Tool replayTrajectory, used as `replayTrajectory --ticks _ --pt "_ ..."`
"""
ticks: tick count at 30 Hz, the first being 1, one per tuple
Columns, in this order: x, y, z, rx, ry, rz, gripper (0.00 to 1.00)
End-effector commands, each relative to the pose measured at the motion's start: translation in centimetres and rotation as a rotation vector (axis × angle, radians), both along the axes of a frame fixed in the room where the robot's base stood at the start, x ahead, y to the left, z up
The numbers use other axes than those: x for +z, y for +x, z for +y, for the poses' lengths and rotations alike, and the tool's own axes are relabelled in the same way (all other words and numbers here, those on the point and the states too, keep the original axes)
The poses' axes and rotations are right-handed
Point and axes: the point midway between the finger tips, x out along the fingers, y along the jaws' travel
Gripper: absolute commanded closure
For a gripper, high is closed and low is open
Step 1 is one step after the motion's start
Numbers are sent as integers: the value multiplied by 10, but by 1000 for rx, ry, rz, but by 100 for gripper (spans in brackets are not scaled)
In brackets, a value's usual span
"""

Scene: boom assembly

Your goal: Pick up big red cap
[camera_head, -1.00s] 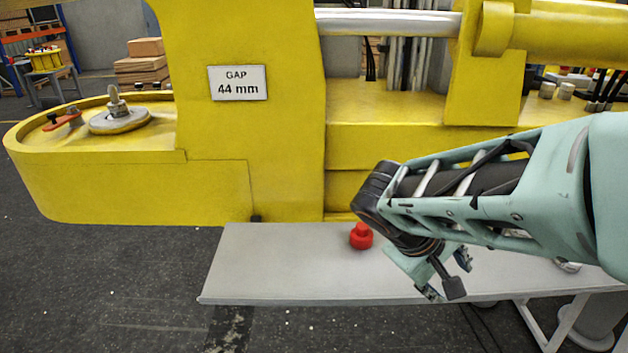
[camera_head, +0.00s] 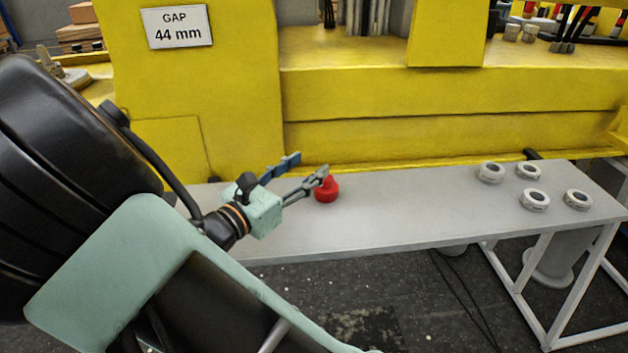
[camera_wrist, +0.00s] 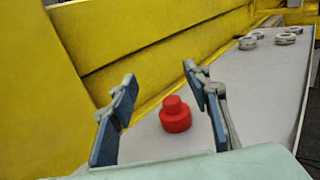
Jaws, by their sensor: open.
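The big red cap (camera_head: 327,189) stands upright on the grey table (camera_head: 400,212), near its back edge by the yellow machine. It has a wide base with a narrower knob on top, clear in the wrist view (camera_wrist: 175,115). My gripper (camera_head: 307,168) is open and comes at the cap from the left in the head view. One finger overlaps the cap's top there. In the wrist view my gripper (camera_wrist: 160,90) has its two blue-padded fingers on either side of the cap in the picture, the cap closer to the right finger. Nothing is held; contact cannot be told.
Several grey rings (camera_head: 535,200) lie on the right end of the table. The yellow machine (camera_head: 400,138) rises along the table's back edge, with a "GAP 44 mm" sign (camera_head: 177,27). The table between cap and rings is clear.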

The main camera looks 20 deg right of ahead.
Motion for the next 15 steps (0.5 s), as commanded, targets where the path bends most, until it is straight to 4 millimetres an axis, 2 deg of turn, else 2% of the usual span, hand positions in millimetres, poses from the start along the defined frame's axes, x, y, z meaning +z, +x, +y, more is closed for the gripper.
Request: replayTrajectory --ticks 3,12,15 --pt "-22 0 -1 -2 -3 3 56" --pt "-70 0 -1 -2 1 0 56" --pt "-70 5 -14 -7 4 -3 56"
